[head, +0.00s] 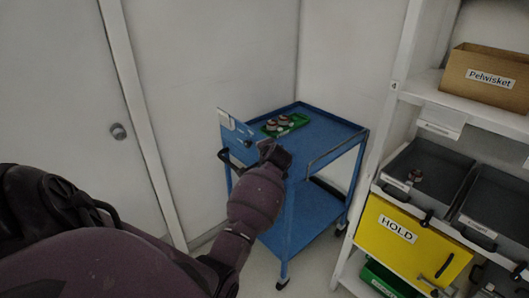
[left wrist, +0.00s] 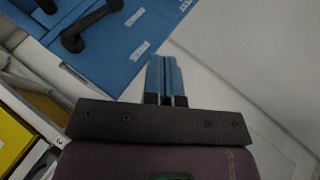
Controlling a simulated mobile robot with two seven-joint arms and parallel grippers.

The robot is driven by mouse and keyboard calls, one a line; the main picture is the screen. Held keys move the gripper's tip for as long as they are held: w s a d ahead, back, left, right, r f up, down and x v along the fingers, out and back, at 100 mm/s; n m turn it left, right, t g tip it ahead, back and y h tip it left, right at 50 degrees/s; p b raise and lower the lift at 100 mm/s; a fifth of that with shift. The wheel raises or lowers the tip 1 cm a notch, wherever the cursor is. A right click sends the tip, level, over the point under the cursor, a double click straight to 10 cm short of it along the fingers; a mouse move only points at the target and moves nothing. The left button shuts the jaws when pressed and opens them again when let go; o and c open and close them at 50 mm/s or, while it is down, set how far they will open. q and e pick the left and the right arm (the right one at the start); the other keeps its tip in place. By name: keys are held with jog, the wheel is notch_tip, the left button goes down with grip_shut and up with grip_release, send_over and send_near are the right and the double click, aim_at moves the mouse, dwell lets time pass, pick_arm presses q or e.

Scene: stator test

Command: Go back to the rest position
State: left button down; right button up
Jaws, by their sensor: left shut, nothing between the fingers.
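My left arm reaches in from the lower left in the head view. Its gripper (head: 268,145) is in front of the near edge of the blue trolley (head: 330,130). In the left wrist view the two blue fingers of the left gripper (left wrist: 164,72) are closed together with nothing between them. A blue panel with a black handle and white labels (left wrist: 140,45) lies beyond them at upper left. Whether the fingers touch the trolley cannot be told. My right gripper is not in view.
A green tray (head: 298,121) with several round parts sits on the trolley top. At right, a shelf holds grey bins (head: 428,160), a yellow HOLD bin (head: 388,258) and a cardboard box labelled Pelwisket (head: 490,92). A door (head: 60,90) is at left.

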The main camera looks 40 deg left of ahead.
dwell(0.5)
pick_arm(q)
jog(key=w+d+r+n+t+h, duration=0.2)
jog(key=w+d+r+t, duration=0.3)
jog(key=d, duration=0.3)
jog(key=s+d+f+t+h, duration=0.3)
jog(key=s+d+f+h, duration=0.1)
jog(key=s+d, duration=0.25)
jog(key=s+d+f+g+h, duration=0.1)
jog(key=s+d+f, duration=0.3)
jog(key=s, duration=0.5)
jog(key=s+d+f+g+h, duration=0.1)
jog(key=s+d+f, duration=0.2)
jog(key=s+f, duration=0.6)
jog(key=s+d+f+g+h, duration=0.1)
jog(key=s+d+f, duration=0.3)
jog(key=s, duration=0.5)
notch_tip(320, 180, down, 2)
jog(key=shift+s+d+f+n+h+b, duration=0.15)
jog(key=shift+s+d+n+h+b, duration=0.2)
jog(key=shift+h, duration=0.25)
